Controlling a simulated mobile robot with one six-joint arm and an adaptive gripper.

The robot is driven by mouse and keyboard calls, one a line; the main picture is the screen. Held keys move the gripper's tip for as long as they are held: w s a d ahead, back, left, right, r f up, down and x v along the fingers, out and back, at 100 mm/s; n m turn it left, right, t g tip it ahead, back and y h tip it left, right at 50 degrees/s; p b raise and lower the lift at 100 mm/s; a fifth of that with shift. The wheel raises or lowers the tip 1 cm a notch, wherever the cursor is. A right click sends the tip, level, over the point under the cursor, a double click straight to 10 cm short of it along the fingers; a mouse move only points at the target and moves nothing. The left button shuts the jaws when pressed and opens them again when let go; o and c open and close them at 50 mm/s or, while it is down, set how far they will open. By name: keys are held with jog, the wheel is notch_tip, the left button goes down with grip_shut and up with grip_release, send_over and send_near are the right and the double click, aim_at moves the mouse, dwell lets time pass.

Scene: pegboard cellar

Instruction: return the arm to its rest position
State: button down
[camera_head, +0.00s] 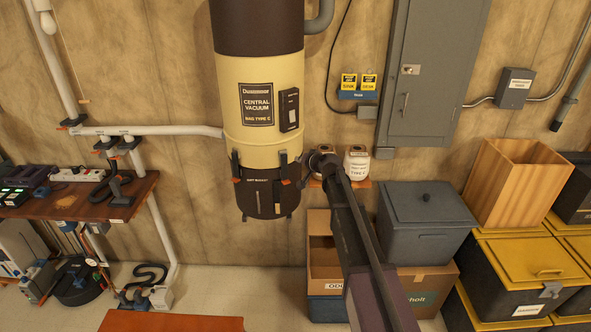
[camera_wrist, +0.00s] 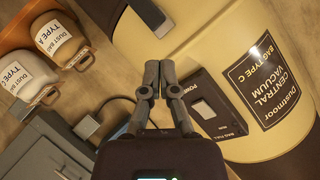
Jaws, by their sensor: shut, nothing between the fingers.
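My gripper (camera_wrist: 147,88) shows in the wrist view with its fingers shut and nothing between them. It is close in front of the vacuum's power panel (camera_wrist: 205,100). In the head view my arm reaches from the bottom edge up toward the lower part of the central vacuum (camera_head: 262,150), and its end is just right of the dark bottom section. The gripper's fingers are not clear in the head view. The vacuum is a cream and black cylinder on the wall, with a label reading bag type C.
Labelled dust bag containers (camera_head: 356,163) stand on a small shelf right beside my arm's end. A grey lidded bin (camera_head: 425,238) and cardboard boxes (camera_head: 325,265) are below. Yellow-lidded crates (camera_head: 530,262) are at right, a wooden bench (camera_head: 75,198) at left. Floor is clear below the vacuum.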

jog(key=shift+r, duration=0.1)
dwell(0.3)
jog(key=s+d+f+g+h+b, duration=0.2)
jog(key=s+d+f, duration=0.3)
jog(key=s, duration=0.8)
jog(key=s+d+f+n+g+h+b, duration=0.1)
jog(key=s+d+f+g+b, duration=0.4)
jog(key=s+f, duration=0.5)
jog(key=s+d+f+n+g+h+b, duration=0.1)
jog(key=s+d+f+g+h+b, duration=0.3)
jog(key=s, duration=1.4)
notch_tip(320, 180, down, 3)
jog(key=shift+d+f, duration=0.2)
jog(key=shift+d, duration=0.7)
jog(key=shift+w, duration=0.1)
